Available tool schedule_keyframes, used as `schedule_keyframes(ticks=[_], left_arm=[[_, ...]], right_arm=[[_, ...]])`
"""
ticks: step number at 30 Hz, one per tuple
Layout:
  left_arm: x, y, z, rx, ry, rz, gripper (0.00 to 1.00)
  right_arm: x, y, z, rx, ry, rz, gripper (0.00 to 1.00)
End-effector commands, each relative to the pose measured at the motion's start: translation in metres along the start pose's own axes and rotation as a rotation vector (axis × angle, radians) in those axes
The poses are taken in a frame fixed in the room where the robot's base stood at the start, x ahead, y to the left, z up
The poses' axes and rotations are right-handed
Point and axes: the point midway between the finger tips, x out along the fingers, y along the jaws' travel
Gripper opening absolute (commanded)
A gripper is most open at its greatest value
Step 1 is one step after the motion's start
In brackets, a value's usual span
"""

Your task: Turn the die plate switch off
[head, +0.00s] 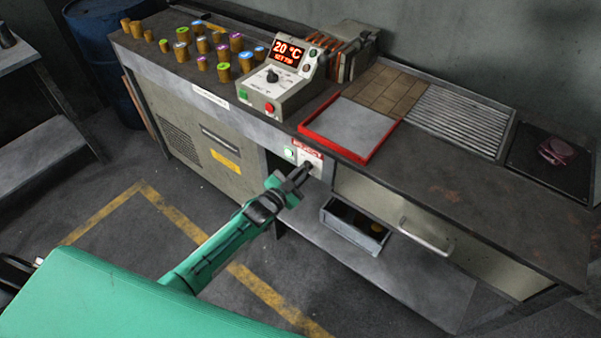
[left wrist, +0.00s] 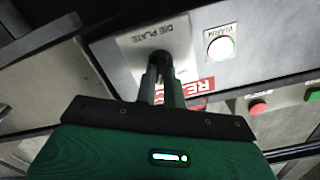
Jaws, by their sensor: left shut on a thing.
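The die plate switch is a dark knob (left wrist: 157,57) on a pale plate lettered DIE PLATE (left wrist: 140,45), on the bench front. Its plate also shows in the head view (head: 315,168), under a red label. My left gripper (head: 303,172) reaches it from the lower left. In the left wrist view its two fingers (left wrist: 160,78) are shut on the knob and hide most of it. I cannot tell which way the knob points. A lamp marked WARM (left wrist: 220,43) beside it looks white with a green tint. My right gripper is not in view.
On the bench stand a control box reading 20 °C (head: 275,85), a red-framed plate (head: 350,128) and several capped brass cylinders (head: 200,45). A drawer handle (head: 425,238) juts out right of the switch. An open bin (head: 355,228) sits below. The floor in front is clear.

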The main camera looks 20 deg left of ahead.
Motion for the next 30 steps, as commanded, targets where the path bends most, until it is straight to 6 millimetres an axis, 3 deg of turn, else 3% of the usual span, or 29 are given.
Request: schedule_keyframes(ticks=[17, 30], left_arm=[[0.0, -0.002, 0.002, -0.549, -0.001, 0.001, 0.0], [0.0, -0.003, 0.003, -0.956, 0.0, 0.001, 0.0]], right_arm=[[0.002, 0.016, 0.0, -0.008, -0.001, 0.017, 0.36], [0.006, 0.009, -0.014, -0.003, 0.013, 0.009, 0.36]])
